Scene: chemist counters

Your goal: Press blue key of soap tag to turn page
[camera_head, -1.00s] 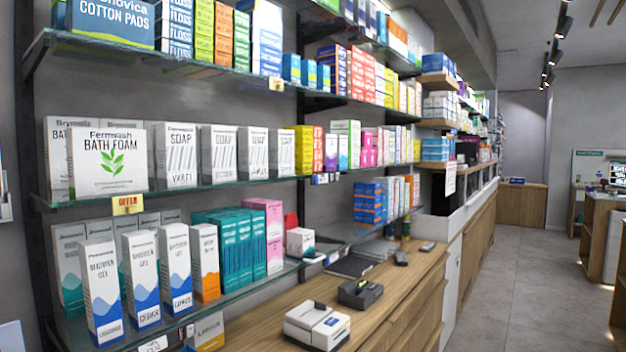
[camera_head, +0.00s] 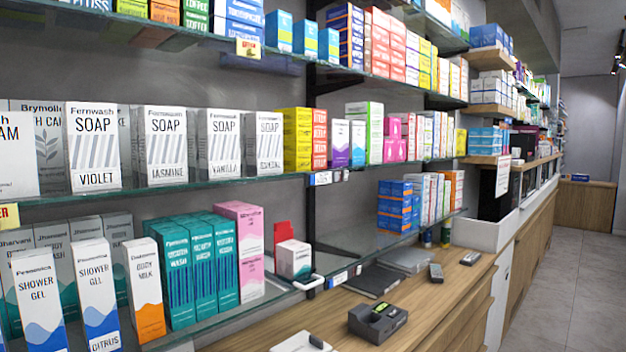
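White soap boxes with grey diagonal stripes stand in a row on the middle glass shelf: violet (camera_head: 93,147), jasmine (camera_head: 160,146), vanilla (camera_head: 218,142) and one more (camera_head: 264,143) whose scent name is hard to read. I see no tag with a blue key under the soap boxes. Small white-and-blue tags (camera_head: 325,178) sit on the shelf edge to the right of the soap, below the yellow and orange boxes. Their keys are too small to make out. Neither of my grippers is in view.
A yellow tag (camera_head: 8,216) is cut off at the left edge. Shower gel boxes (camera_head: 96,294) and teal boxes (camera_head: 196,270) fill the lower shelf. A wooden counter (camera_head: 450,285) holds a dark card device (camera_head: 377,320). The grey floor (camera_head: 560,290) at right is clear.

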